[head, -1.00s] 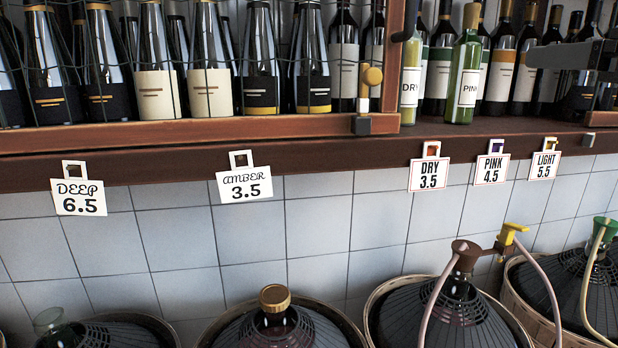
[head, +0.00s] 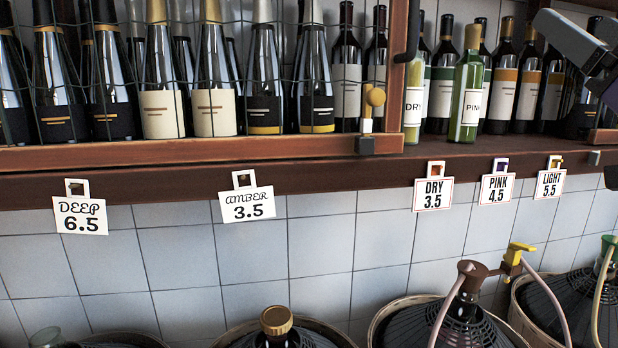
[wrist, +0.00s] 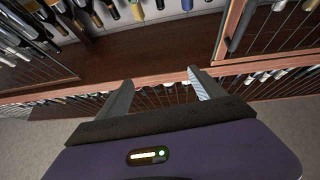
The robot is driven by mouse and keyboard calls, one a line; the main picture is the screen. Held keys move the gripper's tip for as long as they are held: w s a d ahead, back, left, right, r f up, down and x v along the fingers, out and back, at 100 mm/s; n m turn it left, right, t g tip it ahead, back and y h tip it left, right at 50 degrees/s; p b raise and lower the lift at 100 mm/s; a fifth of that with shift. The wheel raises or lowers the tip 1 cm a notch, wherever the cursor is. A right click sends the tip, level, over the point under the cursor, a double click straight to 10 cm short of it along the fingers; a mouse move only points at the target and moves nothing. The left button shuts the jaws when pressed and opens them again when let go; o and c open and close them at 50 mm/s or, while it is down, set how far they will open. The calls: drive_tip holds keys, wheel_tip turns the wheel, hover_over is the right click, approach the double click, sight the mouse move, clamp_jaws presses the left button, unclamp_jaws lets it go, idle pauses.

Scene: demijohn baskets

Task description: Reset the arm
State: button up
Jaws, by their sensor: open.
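My gripper (wrist: 158,92) shows in the wrist view with its two fingers spread apart and nothing between them. Beyond the fingers are the brown shelf board (wrist: 150,55) and bottles behind wire mesh.
A wooden shelf (head: 470,158) holds bottles, including a green PINK bottle (head: 467,100) and a DRY bottle (head: 413,100). A mesh door (head: 200,155) covers the left part. Price tags hang from its edge. Basketed demijohns (head: 460,310) with hoses stand below.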

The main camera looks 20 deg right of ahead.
wheel_tip(320, 180, down, 17)
drive_tip(key=w+m+h, duration=0.3)
drive_tip(key=m+h, duration=0.1)
drive_tip(key=s+a+f+n+g+y, duration=0.1)
drive_tip(key=a+f, duration=0.4)
drive_tip(key=f, duration=0.4)
drive_tip(key=s+a+f+g+y, duration=0.1)
drive_tip(key=a+f, duration=0.3)
drive_tip(key=f, duration=0.5)
drive_tip(key=s+a+f+n+g+y, duration=0.3)
drive_tip(key=s+a+f+y, duration=0.2)
drive_tip(key=s+a+f, duration=0.3)
drive_tip(key=s+a+f+n+g+y+b, duration=0.1)
drive_tip(key=s+a+f+n+g+y, duration=0.2)
drive_tip(key=s+a+f, duration=0.6)
drive_tip(key=s+f+n+y, duration=0.1)
drive_tip(key=s+f+y, duration=0.1)
drive_tip(key=s+f, duration=0.2)
wheel_tip(320, 180, down, 4)
drive_tip(key=shift+s+r+g, duration=0.2)
drive_tip(key=shift+s+g, duration=0.1)
drive_tip(key=shift+s, duration=0.1)
drive_tip(key=shift+a, duration=0.1)
